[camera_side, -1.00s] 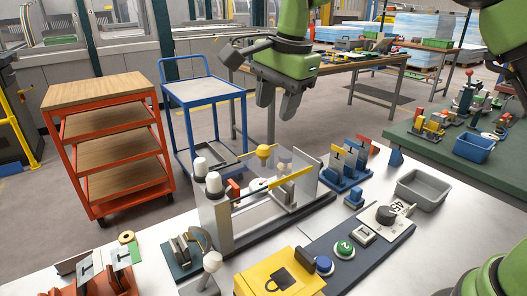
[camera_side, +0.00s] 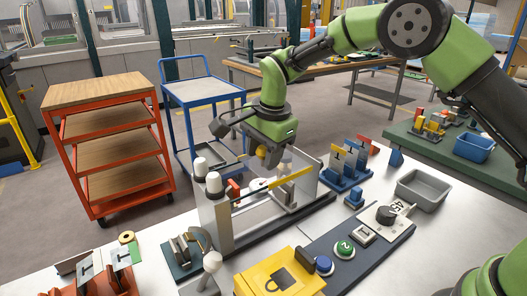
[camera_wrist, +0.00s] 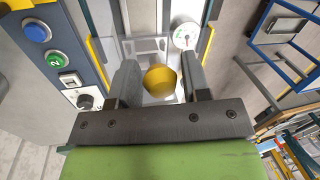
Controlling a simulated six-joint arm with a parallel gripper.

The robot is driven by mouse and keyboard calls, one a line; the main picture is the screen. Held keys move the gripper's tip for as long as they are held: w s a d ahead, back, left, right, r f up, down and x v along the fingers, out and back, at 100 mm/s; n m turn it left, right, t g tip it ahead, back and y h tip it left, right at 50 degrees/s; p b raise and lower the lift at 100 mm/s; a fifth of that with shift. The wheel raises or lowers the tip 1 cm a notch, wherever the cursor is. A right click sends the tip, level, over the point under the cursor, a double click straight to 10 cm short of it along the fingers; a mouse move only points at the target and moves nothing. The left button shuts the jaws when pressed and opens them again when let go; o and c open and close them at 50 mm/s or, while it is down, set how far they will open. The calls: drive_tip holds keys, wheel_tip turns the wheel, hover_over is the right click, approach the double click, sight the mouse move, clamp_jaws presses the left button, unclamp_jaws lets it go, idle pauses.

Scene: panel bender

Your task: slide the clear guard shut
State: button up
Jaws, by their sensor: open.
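The clear guard (camera_side: 287,181) is a see-through panel with a yellow strip, on the grey-walled bender (camera_side: 214,222) in the side view. A yellow knob (camera_side: 261,151) stands up at the guard's back side. My gripper (camera_side: 263,158) points down over the knob, with its fingers around it. In the wrist view the yellow knob (camera_wrist: 160,80) lies between the two dark fingers of my gripper (camera_wrist: 160,76). The fingers are open, and a gap shows on both sides of the knob. The guard's far side is partly hidden by my gripper.
A control strip with a green button (camera_side: 344,247) and a yellow lock box (camera_side: 280,272) lie in front. Blue-based tooling (camera_side: 345,165) and a grey bin (camera_side: 422,188) stand to the right.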

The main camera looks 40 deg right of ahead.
drive_tip(key=shift+c, duration=0.3)
clamp_jaws()
drive_tip(key=a, duration=0.4)
drive_tip(key=shift+o, duration=0.3)
unclamp_jaws()
